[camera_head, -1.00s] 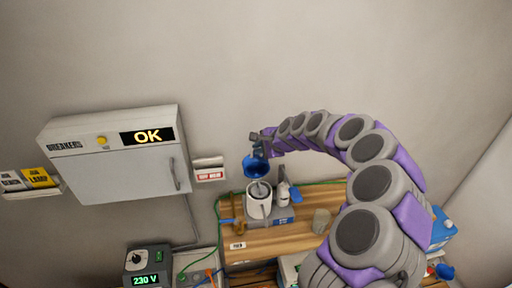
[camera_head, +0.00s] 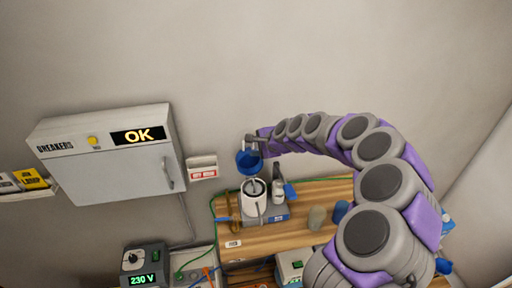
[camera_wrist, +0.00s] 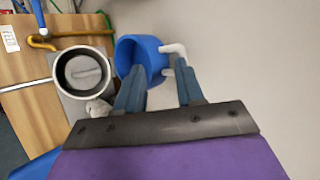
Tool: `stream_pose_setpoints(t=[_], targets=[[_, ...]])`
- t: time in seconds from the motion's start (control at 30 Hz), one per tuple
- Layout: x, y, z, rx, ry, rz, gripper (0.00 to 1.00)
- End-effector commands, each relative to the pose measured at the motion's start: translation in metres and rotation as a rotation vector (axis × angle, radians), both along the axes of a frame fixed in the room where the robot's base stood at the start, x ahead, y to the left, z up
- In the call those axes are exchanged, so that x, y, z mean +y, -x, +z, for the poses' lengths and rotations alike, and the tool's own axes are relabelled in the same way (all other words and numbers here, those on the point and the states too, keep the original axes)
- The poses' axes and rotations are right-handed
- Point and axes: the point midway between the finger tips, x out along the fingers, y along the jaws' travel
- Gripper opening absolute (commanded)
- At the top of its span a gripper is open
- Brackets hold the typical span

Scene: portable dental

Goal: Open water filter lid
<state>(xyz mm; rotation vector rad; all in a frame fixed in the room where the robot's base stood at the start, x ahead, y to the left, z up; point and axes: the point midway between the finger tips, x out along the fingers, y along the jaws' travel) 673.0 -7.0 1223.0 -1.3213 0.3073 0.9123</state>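The water filter's white cylindrical housing (camera_head: 254,206) stands on the wooden bench with its top open. The blue lid (camera_head: 249,163) is raised above and behind the housing, tipped up near the wall. In the wrist view, the lid (camera_wrist: 138,52) is a blue cup with a white looped handle (camera_wrist: 172,49). My gripper (camera_wrist: 160,70) is open at the lid. One finger overlaps the blue wall; the other overlaps the handle. Whether either finger touches cannot be told.
Beige (camera_head: 316,217) and blue (camera_head: 341,211) cups stand to the right on the wooden bench (camera_head: 265,241). A breaker box (camera_head: 115,165) hangs at left. A yellow pipe (camera_wrist: 42,42) lies beside the filter. Wall space above is clear.

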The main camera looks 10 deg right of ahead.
Motion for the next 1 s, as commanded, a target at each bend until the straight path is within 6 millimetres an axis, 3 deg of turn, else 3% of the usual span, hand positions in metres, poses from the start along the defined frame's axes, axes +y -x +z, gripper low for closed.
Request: stream_pose_setpoints(t=[0.27, 0.8, 1.0], targets=[[-0.006, 0.008, 0.011, -0.002, -0.002, -0.002, 0.38], [-0.057, 0.078, 0.086, -0.006, -0.001, -0.005, 0.38], [-0.068, 0.099, 0.105, 0.001, -0.003, -0.003, 0.38]])
